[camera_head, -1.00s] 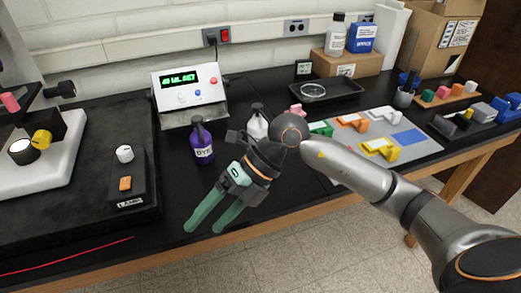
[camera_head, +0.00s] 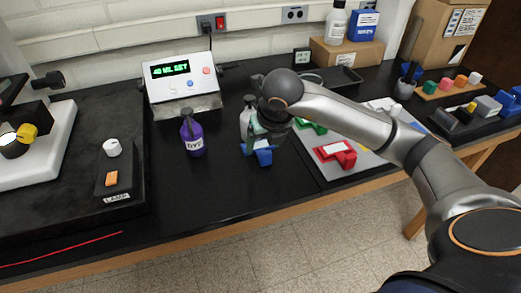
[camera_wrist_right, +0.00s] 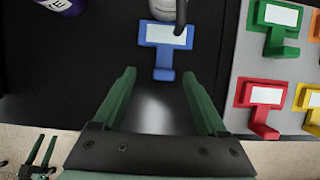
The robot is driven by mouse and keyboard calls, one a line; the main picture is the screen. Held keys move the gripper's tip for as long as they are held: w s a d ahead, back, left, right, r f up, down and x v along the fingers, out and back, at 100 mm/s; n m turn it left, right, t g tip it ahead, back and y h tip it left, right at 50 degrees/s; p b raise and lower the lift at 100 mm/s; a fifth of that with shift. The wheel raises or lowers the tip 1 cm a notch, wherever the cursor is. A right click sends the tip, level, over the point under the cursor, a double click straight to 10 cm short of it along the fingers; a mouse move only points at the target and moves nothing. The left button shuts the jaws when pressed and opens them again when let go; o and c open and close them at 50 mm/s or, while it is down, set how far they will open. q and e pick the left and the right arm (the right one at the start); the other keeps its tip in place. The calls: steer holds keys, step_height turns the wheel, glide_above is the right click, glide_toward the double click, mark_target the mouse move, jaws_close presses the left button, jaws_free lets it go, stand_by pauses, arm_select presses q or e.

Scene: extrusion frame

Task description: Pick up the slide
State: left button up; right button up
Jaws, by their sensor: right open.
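A blue holder with a white slide-like plate lies on the black bench; the blue piece (camera_wrist_right: 164,38) shows whole in the right wrist view, with its tab toward me. In the head view, this blue piece (camera_head: 263,156) is partly covered by my right gripper (camera_head: 262,140). My right gripper (camera_wrist_right: 159,76) points down, open and empty; the tab lies between its green fingertips in the picture, and contact cannot be told. My left gripper (camera_wrist_right: 41,145) shows small at the lower left of the right wrist view, its fingers apart and empty.
A white bottle (camera_head: 246,118) stands just behind the blue piece, and a purple DYE bottle (camera_head: 193,138) to the left. Similar red (camera_head: 337,153) and green (camera_head: 313,126) pieces lie on a pale mat at the right. The bench front is clear.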

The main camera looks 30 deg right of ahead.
mark_target(266, 152)
steer(key=x, duration=0.3)
steer(key=s+p+x, duration=0.1)
steer(key=shift+w+d+f, duration=0.15)
steer(key=shift+d+f, duration=0.15)
steer(key=shift+f, duration=0.05)
steer(key=shift+w+f, duration=0.2)
steer(key=shift+f, duration=0.15)
jaws_close()
